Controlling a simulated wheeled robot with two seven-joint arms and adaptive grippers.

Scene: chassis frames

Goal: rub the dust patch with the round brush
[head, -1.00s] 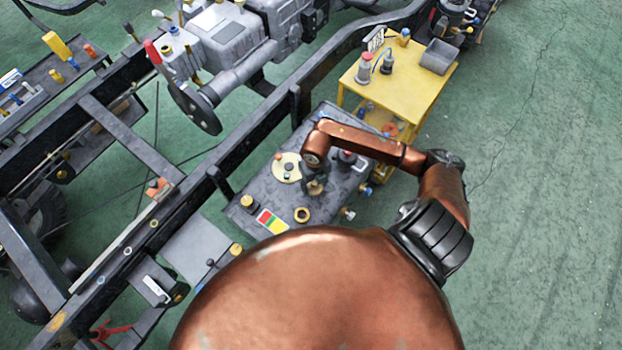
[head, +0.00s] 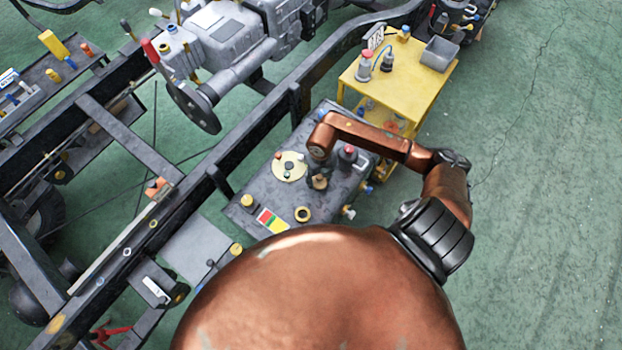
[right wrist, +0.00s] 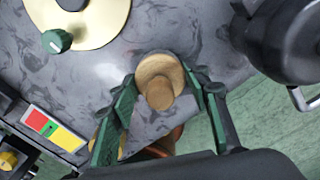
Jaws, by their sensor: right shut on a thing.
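The round brush (right wrist: 160,82) is a tan wooden piece with a wide round body and a knob. It stands between the green-edged fingers of my right gripper (right wrist: 160,100), which is shut on it. In the head view the right gripper (head: 317,176) is small and dark over the grey marbled bench top (head: 325,120), with a bit of tan brush (head: 320,183) below it. I cannot tell whether the brush touches the top. I cannot pick out the dust patch surely from the grey marbling. My left gripper is not in view.
A cream disc (head: 287,172) with a green knob (right wrist: 57,40) lies left of the gripper. A dark pot (right wrist: 283,42) stands close on the right. A coloured label (head: 271,219) and brass ring (head: 303,214) lie nearer. A yellow cart (head: 432,82) stands behind.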

